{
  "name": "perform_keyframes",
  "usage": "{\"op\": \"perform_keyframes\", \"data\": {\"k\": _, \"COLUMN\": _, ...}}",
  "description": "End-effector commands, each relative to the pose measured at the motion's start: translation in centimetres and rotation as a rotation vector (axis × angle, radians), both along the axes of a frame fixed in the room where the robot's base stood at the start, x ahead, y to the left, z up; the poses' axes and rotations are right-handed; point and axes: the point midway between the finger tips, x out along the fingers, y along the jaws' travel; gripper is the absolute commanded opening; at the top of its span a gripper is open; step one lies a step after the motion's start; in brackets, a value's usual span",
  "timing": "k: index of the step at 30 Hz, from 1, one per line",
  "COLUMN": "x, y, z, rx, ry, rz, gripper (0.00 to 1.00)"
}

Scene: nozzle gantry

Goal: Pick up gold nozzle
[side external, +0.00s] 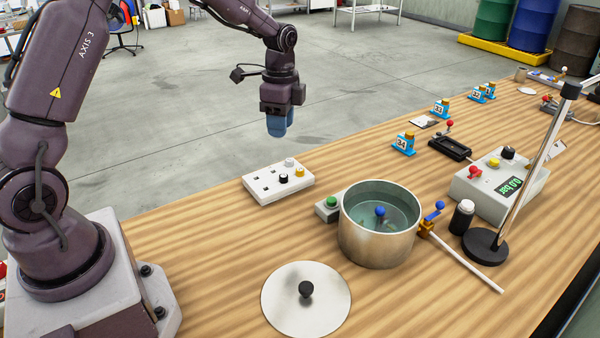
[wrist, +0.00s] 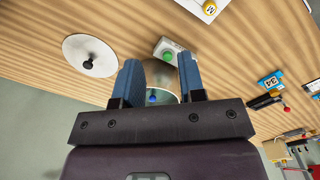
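The gold nozzle (side external: 299,172) is a small yellow-gold piece standing in a white holder block (side external: 262,188) near the table's far edge. A white nozzle (side external: 289,161) and a black nozzle (side external: 283,178) stand beside it. My gripper (side external: 278,132) is in the air, above and apart from the block. In the wrist view its two blue fingers (wrist: 160,68) are spread apart, with nothing held between them.
A metal pot (side external: 377,240) of liquid stands right of the block, beside a green-button box (side external: 328,206). A lid (side external: 306,300) lies in front. A lamp-like stand (side external: 486,242), control box (side external: 498,188) and blue numbered holders (side external: 404,143) are further right. Table left of the block is clear.

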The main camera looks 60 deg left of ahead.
Motion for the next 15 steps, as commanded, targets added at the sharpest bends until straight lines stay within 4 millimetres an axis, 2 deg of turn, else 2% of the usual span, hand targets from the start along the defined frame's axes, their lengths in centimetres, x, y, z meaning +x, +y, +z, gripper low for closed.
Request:
{"op": "perform_keyframes", "data": {"k": 1, "x": 1.4, "y": 1.1, "z": -2.2, "rx": -0.017, "ry": 0.013, "rz": -0.127, "gripper": 0.37}}
{"op": "perform_keyframes", "data": {"k": 3, "x": 3.0, "y": 2.1, "z": -4.1, "rx": -0.034, "ry": 0.012, "rz": -0.321, "gripper": 0.37}}
{"op": "perform_keyframes", "data": {"k": 6, "x": 5.0, "y": 3.3, "z": -5.4, "rx": -0.042, "ry": -0.010, "rz": -0.594, "gripper": 0.37}}
{"op": "perform_keyframes", "data": {"k": 8, "x": 6.1, "y": 3.6, "z": -5.1, "rx": -0.033, "ry": -0.032, "rz": -0.747, "gripper": 0.37}}
{"op": "perform_keyframes", "data": {"k": 10, "x": 7.1, "y": 4.0, "z": -4.0, "rx": -0.010, "ry": -0.056, "rz": -0.900, "gripper": 0.37}}
{"op": "perform_keyframes", "data": {"k": 15, "x": 7.2, "y": 4.1, "z": -3.7, "rx": -0.008, "ry": -0.055, "rz": -1.129, "gripper": 0.37}}
